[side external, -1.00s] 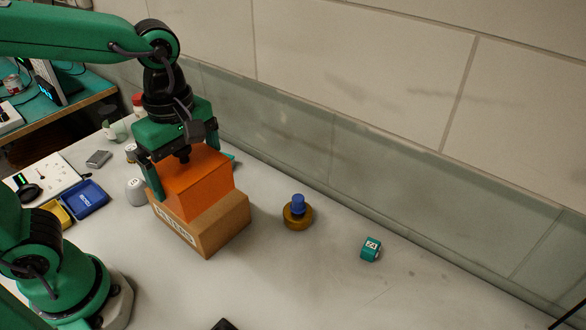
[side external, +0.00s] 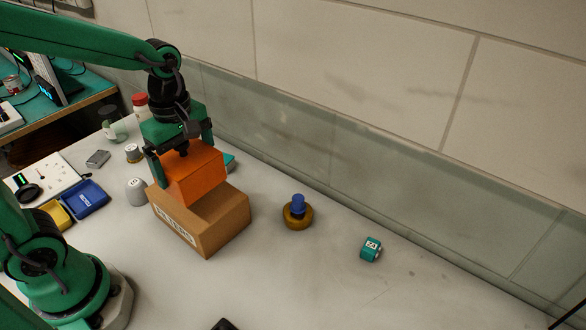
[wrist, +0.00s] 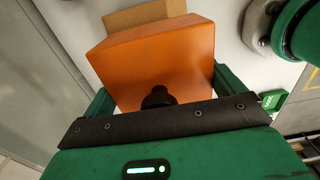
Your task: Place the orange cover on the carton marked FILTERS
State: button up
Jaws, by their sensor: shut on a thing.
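The orange cover (side external: 200,182) is a box-like shell held in my gripper (side external: 183,158), whose jaws are shut on its sides. It also fills the middle of the wrist view (wrist: 155,60). The brown carton (side external: 225,225) marked FILTERS stands on the bench below the cover, its label facing front left. The cover sits over the rear left part of the carton and is out of line with it; the carton's top shows bare at the right. I cannot tell whether they touch. In the wrist view the carton (wrist: 145,14) shows beyond the cover.
A brass-coloured piece with a blue knob (side external: 298,212) and a teal block (side external: 371,249) stand right of the carton. A white cup-like piece (side external: 137,191) and a blue tray (side external: 84,200) are at left. The wall runs behind; the right front bench is mostly clear.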

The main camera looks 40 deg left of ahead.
aim_at(184, 157)
jog(key=shift+w+a+f, duration=0.4)
jog(key=shift+a+f, duration=0.1)
jog(key=shift+a, duration=0.25)
jog(key=shift+w+a+f, duration=0.35)
jog(key=shift+a+f, duration=0.1)
jog(key=shift+a, duration=0.25)
jog(key=shift+f, duration=2)
jog(key=shift+f, duration=0.15)
jog(key=o, duration=0.7)
jog(key=shift+c, duration=0.2)
notch_tip(184, 157, up, 12)
jog(key=shift+r, duration=0.2)
